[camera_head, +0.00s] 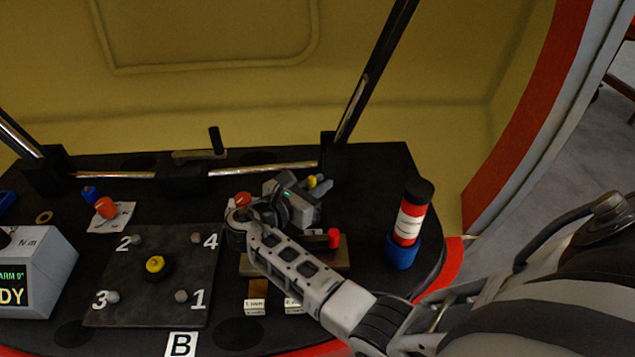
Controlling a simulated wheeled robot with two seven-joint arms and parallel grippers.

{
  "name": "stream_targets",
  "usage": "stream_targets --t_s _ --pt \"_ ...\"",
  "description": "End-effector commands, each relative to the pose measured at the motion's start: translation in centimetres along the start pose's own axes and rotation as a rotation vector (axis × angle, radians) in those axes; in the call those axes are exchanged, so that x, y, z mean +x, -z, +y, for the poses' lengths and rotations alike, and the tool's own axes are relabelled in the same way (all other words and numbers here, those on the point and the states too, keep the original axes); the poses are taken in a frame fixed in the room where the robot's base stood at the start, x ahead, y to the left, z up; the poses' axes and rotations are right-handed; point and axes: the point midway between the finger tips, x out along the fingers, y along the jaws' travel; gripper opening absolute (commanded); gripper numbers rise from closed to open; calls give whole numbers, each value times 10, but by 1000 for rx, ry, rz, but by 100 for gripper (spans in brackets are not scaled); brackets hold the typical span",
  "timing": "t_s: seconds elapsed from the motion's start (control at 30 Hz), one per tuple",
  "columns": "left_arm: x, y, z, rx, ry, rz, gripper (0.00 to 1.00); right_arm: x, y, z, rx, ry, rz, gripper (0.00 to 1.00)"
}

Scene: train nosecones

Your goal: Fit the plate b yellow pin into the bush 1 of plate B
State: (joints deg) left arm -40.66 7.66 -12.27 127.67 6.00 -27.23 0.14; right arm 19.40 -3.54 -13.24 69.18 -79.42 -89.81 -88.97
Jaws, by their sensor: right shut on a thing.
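Plate B (130,293) lies flat at the left of the black bench, with its "B" label at the front edge. Bush 1 (181,296) is a small grey bush at its front right corner, beside the printed 1, and nothing covers it. My right gripper (314,187) is at the back right of the plate, well apart from bush 1. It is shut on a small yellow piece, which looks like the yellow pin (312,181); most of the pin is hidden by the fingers. My left gripper is not in view.
A yellow knob (155,264) stands mid-plate among the other grey bushes. A brown block with a red-ended piece (334,238) lies under my right arm. A red-white bottle (409,217) in a blue holder stands right. A grey meter box (37,262) is at left; a metal bar (263,168) crosses behind.

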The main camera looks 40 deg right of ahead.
Motion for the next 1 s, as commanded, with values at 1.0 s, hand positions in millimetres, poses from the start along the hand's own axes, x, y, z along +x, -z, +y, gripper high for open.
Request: stream_targets --t_s 1.0 --pt "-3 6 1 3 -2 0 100 0 -1 0 1 0 -1 0"
